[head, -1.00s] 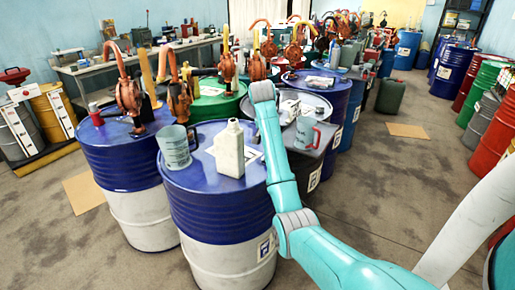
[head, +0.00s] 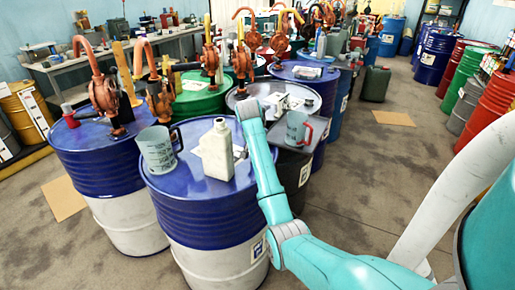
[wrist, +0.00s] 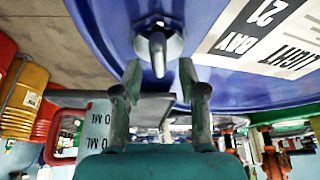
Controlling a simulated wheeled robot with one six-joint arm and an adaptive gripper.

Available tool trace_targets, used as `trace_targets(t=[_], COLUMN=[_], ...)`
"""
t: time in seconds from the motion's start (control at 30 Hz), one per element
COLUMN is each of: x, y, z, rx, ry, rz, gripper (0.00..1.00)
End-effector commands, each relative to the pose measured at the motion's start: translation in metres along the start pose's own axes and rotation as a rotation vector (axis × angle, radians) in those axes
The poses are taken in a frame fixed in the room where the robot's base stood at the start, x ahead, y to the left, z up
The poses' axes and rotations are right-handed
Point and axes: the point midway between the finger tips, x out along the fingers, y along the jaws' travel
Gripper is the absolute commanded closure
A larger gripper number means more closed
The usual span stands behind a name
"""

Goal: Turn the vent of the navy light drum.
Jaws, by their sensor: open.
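The navy light drum (head: 205,205) is the front drum, dark blue above a white lower band. In the wrist view its blue top (wrist: 235,80) bears a white label (wrist: 262,38) reading "LIGHT" and "BAY 21". Its vent (wrist: 157,42), a round grey fitting with a raised lever, sits at the top centre of the wrist view. My gripper (wrist: 160,74) is open, its two fingertips just below the vent in the picture, one to each side of its lever. In the head view the vent and my gripper are hidden behind my arm.
A white bottle (head: 217,152) and a grey jug (head: 157,150) stand on the drum's top. A red-handled jug (head: 296,128) stands on the dark surface to the right. Another blue drum (head: 95,160) with pumps is close on the left. Open floor (head: 370,165) lies to the right.

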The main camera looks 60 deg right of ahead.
Motion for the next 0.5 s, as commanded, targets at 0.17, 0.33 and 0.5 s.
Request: trace_targets(t=[0.17, 0.33, 0.5], x=[0.0046, 0.0048, 0.0047], y=[0.0014, 0.0015, 0.0015], z=[0.0026, 0.0026, 0.0026], rx=[0.001, 0.001, 0.001], ry=[0.002, 0.002, 0.001], rz=[-0.001, -0.001, 0.0], gripper=[0.58, 0.58, 0.88])
